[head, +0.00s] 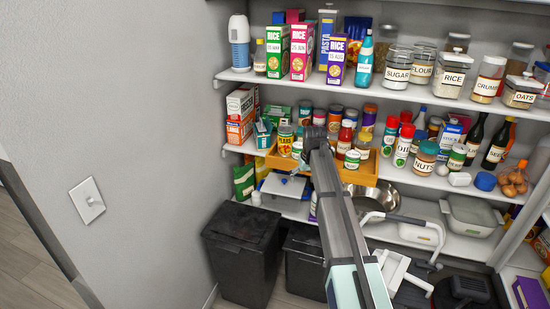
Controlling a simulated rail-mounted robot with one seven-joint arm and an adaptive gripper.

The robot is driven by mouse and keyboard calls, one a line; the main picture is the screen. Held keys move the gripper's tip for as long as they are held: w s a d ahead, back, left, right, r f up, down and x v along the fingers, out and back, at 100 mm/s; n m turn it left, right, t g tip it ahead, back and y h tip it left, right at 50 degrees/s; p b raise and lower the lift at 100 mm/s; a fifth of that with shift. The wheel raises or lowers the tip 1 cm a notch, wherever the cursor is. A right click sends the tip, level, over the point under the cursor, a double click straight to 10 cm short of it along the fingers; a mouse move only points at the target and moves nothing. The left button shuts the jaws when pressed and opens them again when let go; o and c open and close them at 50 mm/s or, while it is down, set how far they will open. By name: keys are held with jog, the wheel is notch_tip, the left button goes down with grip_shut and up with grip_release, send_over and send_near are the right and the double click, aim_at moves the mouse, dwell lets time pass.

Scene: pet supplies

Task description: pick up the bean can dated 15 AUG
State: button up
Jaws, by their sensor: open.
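Several cans and jars stand in and around a wooden tray (363,176) on the middle shelf. One yellow-green can (285,139) at the tray's left seems to read PEARS. Other cans and jars stand in a row behind, partly hidden by my arm. No bean label or 15 AUG date on a can is legible at this size, so I cannot tell which is the bean can. My gripper (316,136) is at the far end of my arm, in front of the tray's middle. Its fingers are hard to make out, and nothing is visibly held.
The upper shelf carries dated rice boxes (302,52), a purple rice box (337,60) and labelled storage jars (398,68). Right of the tray stand spray cans, a NUTS jar (425,158) and dark bottles. A steel pan (376,200) and black bins (242,250) are below.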

notch_tip(320, 180, up, 3)
jog(key=w+a, duration=0.1)
jog(key=w, duration=0.1)
jog(key=t, duration=0.1)
send_near(300, 146)
jog(key=shift+n+t, duration=0.3)
jog(key=p+x, duration=0.1)
jog(key=x, duration=0.3)
jog(key=p+x, duration=0.2)
jog(key=x, duration=0.1)
jog(key=shift+w+a+f, duration=0.1)
jog(key=shift+a+f, duration=0.15)
jog(key=shift+f, duration=0.15)
jog(key=shift+d+p+x, duration=0.15)
jog(key=shift+p+x, duration=0.6)
jog(key=shift+x, duration=0.55)
jog(key=shift+d+p+x, duration=0.15)
jog(key=shift+p+x, duration=0.6)
jog(key=shift+x, duration=0.6)
jog(key=shift+s, duration=0.25)
jog(key=c, duration=1.5)
jog(key=shift+c, duration=0.2)
